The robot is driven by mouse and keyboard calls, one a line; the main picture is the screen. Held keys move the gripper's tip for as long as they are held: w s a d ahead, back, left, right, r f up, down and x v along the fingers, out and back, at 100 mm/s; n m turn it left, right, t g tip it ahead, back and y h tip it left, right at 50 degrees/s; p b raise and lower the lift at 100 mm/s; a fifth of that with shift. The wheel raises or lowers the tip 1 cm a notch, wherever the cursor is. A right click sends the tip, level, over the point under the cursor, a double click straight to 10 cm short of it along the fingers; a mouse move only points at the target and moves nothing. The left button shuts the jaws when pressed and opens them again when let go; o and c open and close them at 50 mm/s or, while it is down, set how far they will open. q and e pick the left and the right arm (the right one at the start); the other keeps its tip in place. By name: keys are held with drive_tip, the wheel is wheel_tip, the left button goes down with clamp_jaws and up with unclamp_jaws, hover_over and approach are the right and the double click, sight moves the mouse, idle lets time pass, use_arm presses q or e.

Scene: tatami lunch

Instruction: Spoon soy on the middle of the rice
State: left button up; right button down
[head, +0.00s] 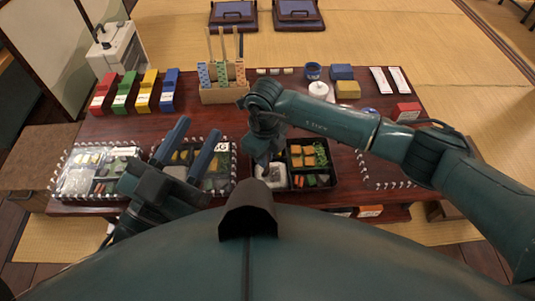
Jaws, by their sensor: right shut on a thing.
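White rice (271,179) fills the left compartment of a black lunch box (289,160) at the front middle of the table. My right gripper (262,158) is low over the back left part of the rice. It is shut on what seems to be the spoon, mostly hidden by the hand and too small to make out. I cannot tell whether it touches the rice or carries soy. My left gripper (198,127) is open and empty above another lunch box (229,177) to the left. I cannot tell which container holds the soy.
A tray with clear-lidded food (70,182) lies at the left. Red, green, yellow and blue blocks stand behind it. A wooden holder (225,96) with tall sticks, a white pot (319,89) and a blue cup (312,71) stand at the back.

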drive_tip(key=shift+a+r+b, duration=0.1)
drive_tip(key=shift+a+b, duration=0.25)
drive_tip(key=shift+a, duration=0.6)
drive_tip(key=shift+w+f+b, duration=0.2)
drive_tip(key=shift+w+b, duration=0.15)
drive_tip(key=shift+b, duration=0.05)
idle(0.3)
drive_tip(key=shift+w, duration=0.1)
drive_tip(key=shift+f, duration=0.1)
